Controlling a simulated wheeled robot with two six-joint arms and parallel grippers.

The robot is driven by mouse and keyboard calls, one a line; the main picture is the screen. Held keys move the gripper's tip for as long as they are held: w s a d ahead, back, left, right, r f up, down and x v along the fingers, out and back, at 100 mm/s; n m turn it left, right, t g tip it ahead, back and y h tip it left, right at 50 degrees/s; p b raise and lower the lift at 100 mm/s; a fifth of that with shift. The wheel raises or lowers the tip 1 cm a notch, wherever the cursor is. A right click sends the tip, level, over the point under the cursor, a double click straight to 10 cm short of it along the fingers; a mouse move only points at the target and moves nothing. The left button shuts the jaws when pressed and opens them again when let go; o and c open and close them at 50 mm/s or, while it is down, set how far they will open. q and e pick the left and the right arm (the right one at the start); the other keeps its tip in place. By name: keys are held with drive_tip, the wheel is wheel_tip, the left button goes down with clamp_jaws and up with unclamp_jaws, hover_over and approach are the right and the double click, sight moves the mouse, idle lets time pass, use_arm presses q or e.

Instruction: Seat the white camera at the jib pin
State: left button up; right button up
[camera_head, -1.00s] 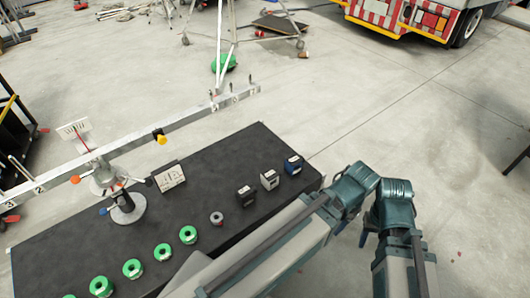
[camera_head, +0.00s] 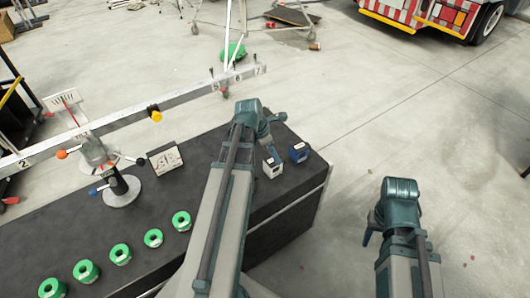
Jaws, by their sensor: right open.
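The white camera (camera_head: 271,170) stands on the black table, just past my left arm. The jib is a silver beam (camera_head: 187,105) with numbered marks and small upright pins near its right end (camera_head: 243,72); I cannot tell which is the jib pin. My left gripper (camera_head: 272,137) is at the end of the middle arm, above and close to the white camera. Its fingers are mostly hidden, so its opening does not show. My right gripper (camera_head: 370,232) hangs open over the floor, right of the table; only a blue fingertip shows clearly.
A blue camera (camera_head: 299,152) stands right of the white one. Several green rings (camera_head: 120,254) line the table (camera_head: 60,232). A yellow knob (camera_head: 155,113) sits on the beam.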

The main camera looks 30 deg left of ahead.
sight(275, 165)
use_arm(q)
drive_tip(key=w+f+b, duration=0.1)
drive_tip(key=f+b, duration=0.3)
drive_tip(key=w+f+n+b, duration=0.1)
drive_tip(key=w+f+b, duration=0.1)
drive_tip(key=f+b, duration=0.2)
drive_tip(key=w+f+n+b, duration=0.1)
drive_tip(key=f+b, duration=0.4)
drive_tip(key=shift+w+a, duration=0.3)
drive_tip(key=shift+w, duration=0.1)
drive_tip(key=shift+c, duration=0.3)
clamp_jaws()
drive_tip(key=c, duration=0.5)
unclamp_jaws()
drive_tip(key=shift+c, duration=0.2)
drive_tip(key=c, duration=0.4)
drive_tip(key=shift+o, duration=0.2)
drive_tip(key=shift+r+p, duration=1.25)
drive_tip(key=shift+p, duration=0.05)
